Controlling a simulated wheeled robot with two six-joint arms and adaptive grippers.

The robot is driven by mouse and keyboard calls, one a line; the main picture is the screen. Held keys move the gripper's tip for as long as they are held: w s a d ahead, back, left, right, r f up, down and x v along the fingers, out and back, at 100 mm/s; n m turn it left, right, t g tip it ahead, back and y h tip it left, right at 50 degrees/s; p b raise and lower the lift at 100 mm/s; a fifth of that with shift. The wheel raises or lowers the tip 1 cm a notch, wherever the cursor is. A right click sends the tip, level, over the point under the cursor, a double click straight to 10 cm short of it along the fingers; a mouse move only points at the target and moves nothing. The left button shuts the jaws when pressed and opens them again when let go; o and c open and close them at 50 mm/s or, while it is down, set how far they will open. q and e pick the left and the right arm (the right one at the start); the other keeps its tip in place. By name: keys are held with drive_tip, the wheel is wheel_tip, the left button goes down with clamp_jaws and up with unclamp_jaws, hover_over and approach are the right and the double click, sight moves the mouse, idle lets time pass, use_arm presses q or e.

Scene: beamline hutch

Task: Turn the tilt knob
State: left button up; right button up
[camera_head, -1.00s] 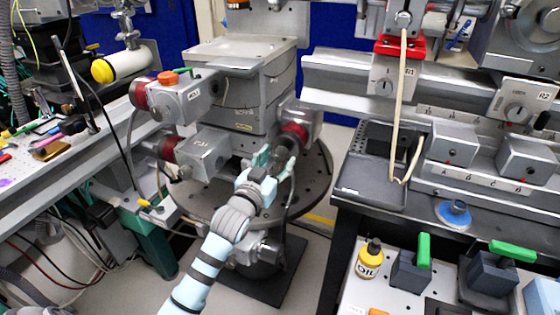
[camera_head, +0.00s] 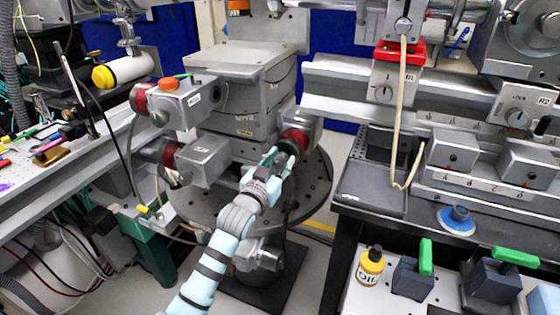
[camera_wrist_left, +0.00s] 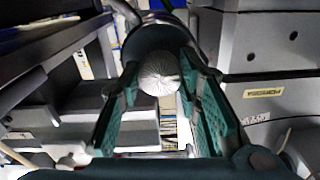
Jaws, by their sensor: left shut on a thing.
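The stage stack (camera_head: 240,95) stands on a round perforated plate, with motor boxes at its sides. My left gripper (camera_head: 280,158) reaches up to the red-ringed motor box (camera_head: 308,130) on the stack's right side. In the left wrist view, a silver ribbed round knob (camera_wrist_left: 158,74) sits between the green finger pads of my left gripper (camera_wrist_left: 160,95). The gripper is shut on this knob. In the head view the fingers mostly hide the knob, and I cannot read a label for it. My right gripper is not in view.
At the left is a bench (camera_head: 75,165) with tools. At the right, a dark tray (camera_head: 370,190) and a rail with boxes sit above an oil bottle (camera_head: 370,266) and green-handled blocks (camera_head: 425,258). Cables hang near the stack. A lower motor box (camera_head: 205,160) juts out left of my arm.

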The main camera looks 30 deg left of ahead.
use_arm(q)
drive_tip(key=shift+r+m+p, duration=0.2)
drive_tip(key=shift+m+p, duration=0.5)
drive_tip(key=shift+p, duration=0.2)
drive_tip(key=shift+m+p, duration=0.6)
drive_tip(key=shift+p, duration=0.2)
drive_tip(key=shift+c, duration=0.2)
drive_tip(key=shift+m+p, duration=0.9)
drive_tip(key=shift+f+m+p, duration=0.1)
drive_tip(key=shift+m+p, duration=0.4)
drive_tip(key=shift+m, duration=0.2)
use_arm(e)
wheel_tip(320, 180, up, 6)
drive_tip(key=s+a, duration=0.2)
